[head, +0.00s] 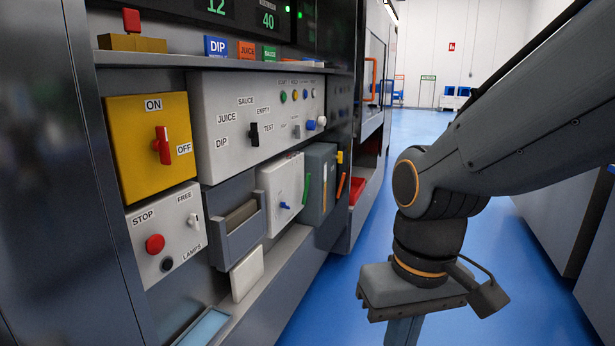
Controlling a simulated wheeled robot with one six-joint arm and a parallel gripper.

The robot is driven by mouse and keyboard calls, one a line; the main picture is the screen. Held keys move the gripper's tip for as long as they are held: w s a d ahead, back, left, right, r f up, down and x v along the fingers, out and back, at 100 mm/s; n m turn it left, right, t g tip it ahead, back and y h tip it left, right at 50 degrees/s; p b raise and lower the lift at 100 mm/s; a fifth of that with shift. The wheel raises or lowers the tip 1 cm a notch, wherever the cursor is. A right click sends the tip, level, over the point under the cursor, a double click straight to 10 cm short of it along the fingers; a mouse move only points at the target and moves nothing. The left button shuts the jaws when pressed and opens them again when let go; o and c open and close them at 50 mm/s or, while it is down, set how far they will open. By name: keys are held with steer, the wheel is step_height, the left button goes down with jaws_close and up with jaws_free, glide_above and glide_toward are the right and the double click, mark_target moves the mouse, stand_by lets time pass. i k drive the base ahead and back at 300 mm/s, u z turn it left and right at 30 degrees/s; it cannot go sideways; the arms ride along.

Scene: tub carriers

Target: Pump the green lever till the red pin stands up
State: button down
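The green lever (307,188) is a short, slightly tilted bar at the right edge of a small white box on the cabinet front. Just right of it is a grey unit (321,170) with a pale vertical strip, a yellow piece at its upper right and an orange bar (341,186) beside it. I cannot make out a red pin. My gripper (403,332) hangs pointing down to the right of the cabinet, well apart from the green lever. Its fingertips are cut off by the bottom edge, so its opening is hidden.
The cabinet front carries a yellow ON/OFF switch box (150,150), a white selector panel (235,120) and a STOP box (165,235). A ledge (262,295) runs below. Blue floor (345,300) lies open between the cabinet and a grey unit at right.

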mark_target(309, 176)
steer(key=u, duration=0.2)
steer(key=i, duration=1.2)
steer(key=z, duration=0.15)
